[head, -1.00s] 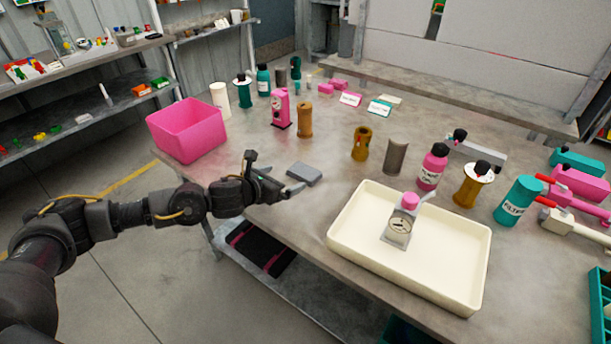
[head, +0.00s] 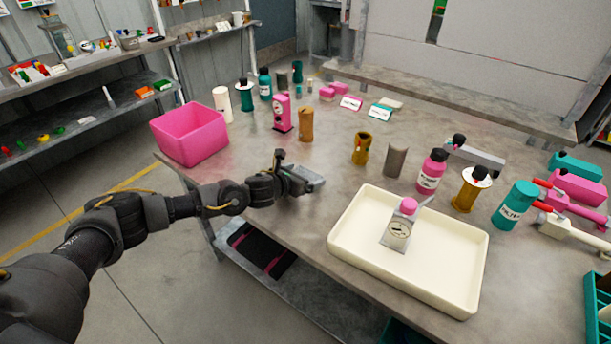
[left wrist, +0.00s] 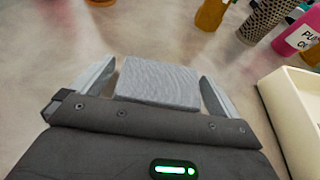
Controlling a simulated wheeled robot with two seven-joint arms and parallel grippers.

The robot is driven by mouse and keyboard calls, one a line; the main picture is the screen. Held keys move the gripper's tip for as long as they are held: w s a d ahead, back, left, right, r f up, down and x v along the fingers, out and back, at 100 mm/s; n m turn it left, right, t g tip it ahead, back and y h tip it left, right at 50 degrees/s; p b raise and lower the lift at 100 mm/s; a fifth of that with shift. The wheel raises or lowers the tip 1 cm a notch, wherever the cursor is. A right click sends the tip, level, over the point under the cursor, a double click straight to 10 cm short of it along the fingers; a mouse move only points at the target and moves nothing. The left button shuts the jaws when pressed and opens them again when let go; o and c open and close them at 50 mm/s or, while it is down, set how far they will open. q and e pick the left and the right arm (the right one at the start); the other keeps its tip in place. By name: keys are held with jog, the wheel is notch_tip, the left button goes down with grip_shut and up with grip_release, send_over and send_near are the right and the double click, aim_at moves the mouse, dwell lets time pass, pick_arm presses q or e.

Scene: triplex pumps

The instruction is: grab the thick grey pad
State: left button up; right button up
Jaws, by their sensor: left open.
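The thick grey pad (left wrist: 160,82) lies on the table. In the left wrist view it sits between the two fingers of my left gripper (left wrist: 158,88), with a gap on each side. In the head view the pad (head: 316,174) is partly hidden behind my left gripper (head: 304,183), which is at the pad's near left side. The left gripper is open and holds nothing. My right gripper is not in view.
A pink bin (head: 190,135) stands at the table's left edge. Several cylinders and bottles stand further back. The table around the pad is clear.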

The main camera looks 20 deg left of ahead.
pick_arm(q)
jog(key=shift+w+d+f, duration=0.2)
jog(key=shift+w+f, duration=0.05)
jog(key=shift+w, duration=0.25)
jog(key=shift+c, duration=0.4)
jog(key=c, duration=0.6)
jog(key=shift+r, duration=0.1)
